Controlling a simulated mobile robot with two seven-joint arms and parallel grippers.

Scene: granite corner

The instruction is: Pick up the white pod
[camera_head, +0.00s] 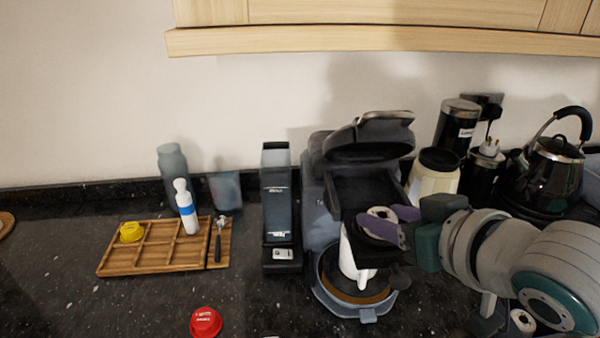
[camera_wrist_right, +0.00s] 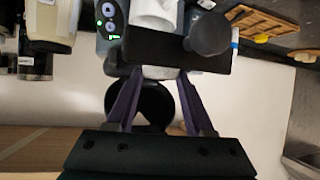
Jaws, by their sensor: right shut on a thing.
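My right gripper (camera_head: 396,222) reaches in from the right to the coffee machine (camera_head: 322,215). Its purple fingers are shut on a black holder piece (camera_head: 377,230) at the machine's front, above a white mug (camera_head: 348,262). A pale round thing with a dark middle (camera_head: 380,212) shows at the fingers; I cannot tell whether it is a pod in the holder. A white pod-like thing (camera_head: 522,320) lies at the bottom right, below my arm. In the wrist view the fingers (camera_wrist_right: 158,80) meet a black bar (camera_wrist_right: 180,50). My left gripper is not in view.
A red pod (camera_head: 206,322) lies on the counter at the front. Jars (camera_head: 433,180) and a black kettle (camera_head: 548,170) crowd the right. The front left counter is clear.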

